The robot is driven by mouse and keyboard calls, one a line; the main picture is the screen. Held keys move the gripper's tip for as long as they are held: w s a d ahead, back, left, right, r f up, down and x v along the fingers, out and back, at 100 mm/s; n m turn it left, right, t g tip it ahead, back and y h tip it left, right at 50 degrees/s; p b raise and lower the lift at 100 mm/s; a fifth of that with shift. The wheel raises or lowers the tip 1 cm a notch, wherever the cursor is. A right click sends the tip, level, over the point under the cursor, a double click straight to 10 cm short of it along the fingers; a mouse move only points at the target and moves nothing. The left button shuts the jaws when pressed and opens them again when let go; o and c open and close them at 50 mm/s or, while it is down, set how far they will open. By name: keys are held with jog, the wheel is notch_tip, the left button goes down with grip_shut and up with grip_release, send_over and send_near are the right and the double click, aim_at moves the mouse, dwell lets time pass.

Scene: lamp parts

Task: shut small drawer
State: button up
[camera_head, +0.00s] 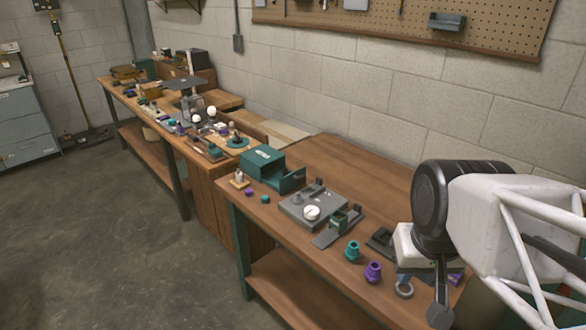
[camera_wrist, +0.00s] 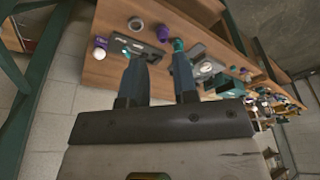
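The small drawer (camera_head: 292,181) is a teal open-topped tray. It sticks out to the right of its teal box (camera_head: 262,161) on the wooden bench, so it stands open.
A grey plate with a white dial (camera_head: 311,213) lies in front of the drawer. A teal part (camera_head: 352,251), a purple part (camera_head: 373,271) and a grey ring (camera_head: 404,290) stand nearer my gripper. The wall is behind.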

jog(key=shift+w+a, duration=0.15)
jog(key=shift+w, duration=0.25)
jog(key=shift+c, duration=1.2)
jog(key=w+a+y, duration=0.1)
jog(key=w, duration=0.3)
jog(key=w+a+m+y, duration=0.1)
jog(key=w+a, duration=0.1)
jog(key=w, duration=0.3)
jog(key=w+a+y, duration=0.1)
jog(key=w, duration=0.4)
jog(key=shift+w+a+f+m+y, duration=0.15)
jog(key=shift+a+m+y, duration=0.15)
grip_shut()
jog(key=w+f+m+t+y, duration=0.1)
jog(key=w+f, duration=0.4)
jog(key=w, duration=0.6)
jog(key=w+a+f+m+t+y, duration=0.1)
jog(key=w+f+m, duration=0.2)
jog(key=w, duration=0.9)
jog(key=w+a+f+m+t+y, duration=0.1)
jog(key=w+f+m+t, duration=0.1)
jog(key=w+f, duration=0.6)
jog(key=w+m, duration=0.1)
jog(key=w, duration=0.3)
jog(key=shift+w+a+f, duration=0.2)
